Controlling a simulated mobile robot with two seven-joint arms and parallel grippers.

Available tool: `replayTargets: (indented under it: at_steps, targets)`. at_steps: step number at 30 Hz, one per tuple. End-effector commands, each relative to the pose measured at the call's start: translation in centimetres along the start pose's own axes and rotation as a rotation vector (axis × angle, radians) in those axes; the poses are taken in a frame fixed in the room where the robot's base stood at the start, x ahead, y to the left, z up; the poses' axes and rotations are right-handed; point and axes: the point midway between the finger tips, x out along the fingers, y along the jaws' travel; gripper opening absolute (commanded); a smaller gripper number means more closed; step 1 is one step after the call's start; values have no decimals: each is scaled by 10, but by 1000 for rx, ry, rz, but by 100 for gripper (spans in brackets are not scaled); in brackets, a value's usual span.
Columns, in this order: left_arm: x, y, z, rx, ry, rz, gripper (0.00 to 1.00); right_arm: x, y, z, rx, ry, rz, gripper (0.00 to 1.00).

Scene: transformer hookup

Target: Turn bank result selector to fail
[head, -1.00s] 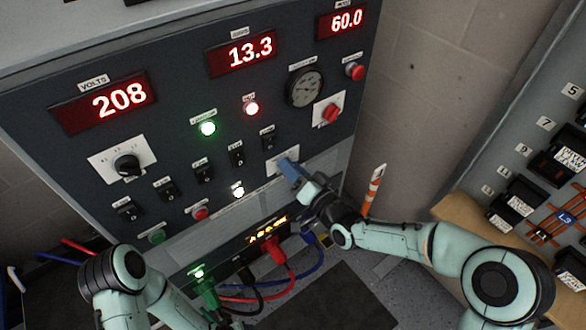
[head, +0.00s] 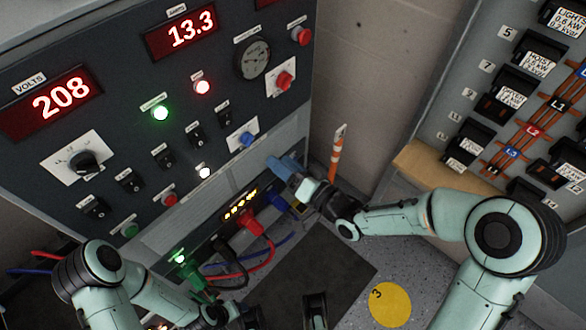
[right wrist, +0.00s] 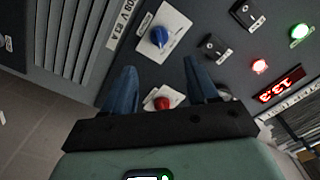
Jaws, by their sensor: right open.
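A blue selector knob (head: 247,139) sits on a white plate on the dark panel, right of the black switches. It also shows in the right wrist view (right wrist: 159,37), beyond and between my fingers. Its labels are too small to read, so I cannot tell its setting. My right gripper (head: 279,164) is just below and right of the knob in the head view, apart from it. In the right wrist view its two blue fingers (right wrist: 160,85) are spread and empty. My left arm reaches the bottom edge of the head view, where its gripper is too unclear to read.
A red rotary knob (head: 285,80) and red button (head: 300,36) are higher on the panel. Plugged cables (head: 245,225) hang below. An orange-white marker post (head: 337,150) stands right of the panel. A breaker panel (head: 510,90) is at the right.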

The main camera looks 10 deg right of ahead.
Motion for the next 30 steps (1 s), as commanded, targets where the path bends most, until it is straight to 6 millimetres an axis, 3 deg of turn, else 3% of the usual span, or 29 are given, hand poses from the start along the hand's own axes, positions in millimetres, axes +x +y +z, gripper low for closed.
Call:
replayTargets:
  at_steps: [3,7,25,28,30]
  targets:
    - [-4,1,5,1,-13,1,64,-18,0,-1,-2,0,2,58]
    - [-5,2,7,2,-20,1,64,-28,0,0,-1,0,1,58]
    - [-5,2,8,2,-21,1,64,-31,1,1,1,-1,1,58]
    - [-5,2,7,2,-21,1,64,-32,13,8,11,-11,38,58]
    - [-5,2,7,1,-21,1,64,-34,36,21,26,-34,107,58]
